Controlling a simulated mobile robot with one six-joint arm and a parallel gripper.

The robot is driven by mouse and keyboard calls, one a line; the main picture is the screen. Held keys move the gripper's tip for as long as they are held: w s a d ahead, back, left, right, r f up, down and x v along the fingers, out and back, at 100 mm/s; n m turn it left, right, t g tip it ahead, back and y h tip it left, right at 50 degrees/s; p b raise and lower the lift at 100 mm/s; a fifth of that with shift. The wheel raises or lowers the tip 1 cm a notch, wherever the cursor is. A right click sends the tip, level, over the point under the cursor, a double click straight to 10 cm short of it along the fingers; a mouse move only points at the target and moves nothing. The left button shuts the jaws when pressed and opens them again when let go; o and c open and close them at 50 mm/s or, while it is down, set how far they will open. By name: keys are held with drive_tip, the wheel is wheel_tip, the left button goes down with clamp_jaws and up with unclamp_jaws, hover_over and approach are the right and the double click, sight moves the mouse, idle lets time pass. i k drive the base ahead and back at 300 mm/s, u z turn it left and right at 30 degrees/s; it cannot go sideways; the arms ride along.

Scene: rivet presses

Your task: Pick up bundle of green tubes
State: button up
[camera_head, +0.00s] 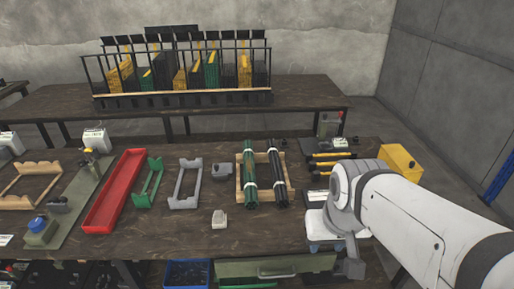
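A bundle of green tubes (249,172) lies lengthwise on a light wooden rack (238,193) near the middle of the front bench. Light bands wrap it. A bundle of black tubes (276,178) lies just to its right on the same rack. My white arm comes in from the right. The grey end of my arm, with what seems to be my gripper (354,268), points down near the bench's front edge, to the right of both bundles and apart from them. Its fingers cannot be made out clearly, so its opening is unclear.
Left of the tubes are a grey holder (186,184), a green holder (147,180) and a long red tray (115,190). A small grey block (219,219) lies in front. A yellow box (398,162) stands at right. A rack of panels (180,98) stands on the rear bench.

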sight(251, 192)
drive_tip(key=u, duration=0.15)
drive_tip(key=i, duration=0.9)
drive_tip(key=z, duration=0.05)
